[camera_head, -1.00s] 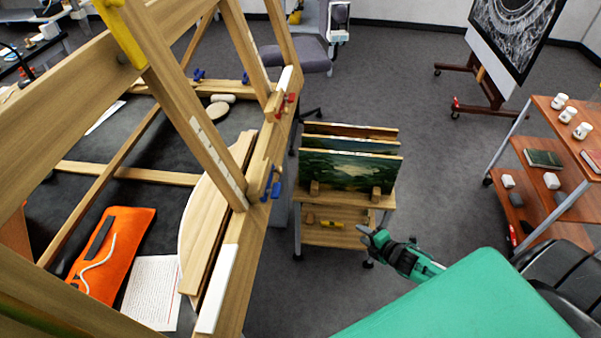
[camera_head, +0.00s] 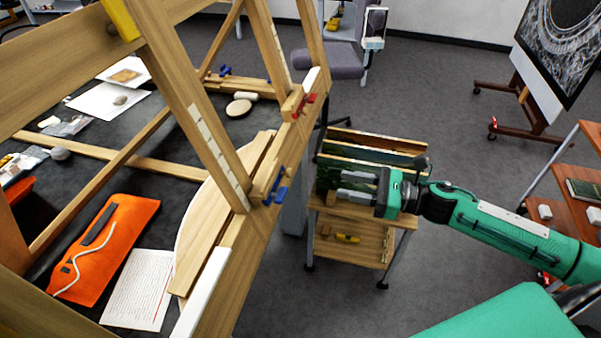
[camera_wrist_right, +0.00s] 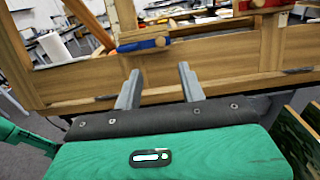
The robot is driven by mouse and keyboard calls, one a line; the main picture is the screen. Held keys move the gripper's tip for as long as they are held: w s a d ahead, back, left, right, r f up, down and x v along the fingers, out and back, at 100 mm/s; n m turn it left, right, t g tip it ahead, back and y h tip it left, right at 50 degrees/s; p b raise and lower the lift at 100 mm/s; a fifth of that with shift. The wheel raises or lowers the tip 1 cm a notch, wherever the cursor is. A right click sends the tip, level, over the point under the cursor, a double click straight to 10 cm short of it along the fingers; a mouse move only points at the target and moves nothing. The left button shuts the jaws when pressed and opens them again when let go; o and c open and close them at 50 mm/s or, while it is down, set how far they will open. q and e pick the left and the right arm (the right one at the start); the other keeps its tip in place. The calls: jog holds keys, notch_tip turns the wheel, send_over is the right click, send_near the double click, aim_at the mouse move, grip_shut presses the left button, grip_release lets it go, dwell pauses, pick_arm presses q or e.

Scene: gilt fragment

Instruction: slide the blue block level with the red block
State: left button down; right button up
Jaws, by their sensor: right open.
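The blue block (camera_head: 276,190) sits on the side of the wooden beam (camera_head: 228,262), against a short wooden piece. The red block (camera_head: 305,105) is on the same beam, farther back and higher in the head view. The two are clearly apart along the beam. My right gripper (camera_head: 341,185) is open and empty, to the right of the blue block with a gap between. In the right wrist view, the blue block (camera_wrist_right: 143,45) is ahead of the open fingers (camera_wrist_right: 159,70). The red block (camera_wrist_right: 258,5) is at the upper right. My left gripper is not seen.
A small wheeled rack (camera_head: 352,240) with upright painted panels (camera_head: 375,150) stands below my right gripper. A dark table (camera_head: 70,215) with an orange pouch (camera_head: 112,245) lies behind the wooden frame. Shelves (camera_head: 575,190) stand at the right. Grey floor is open between rack and shelves.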

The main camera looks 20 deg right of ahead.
aim_at(291, 172)
jog(key=p+x, duration=0.4)
jog(key=x, duration=0.6)
jog(key=shift+w+a+r+p, duration=0.2)
jog(key=shift+w+p, duration=0.05)
jog(key=shift+p, duration=0.15)
jog(key=shift+w+a+f, duration=0.2)
jog(key=shift+w+a, duration=0.2)
jog(key=shift+a, duration=0.25)
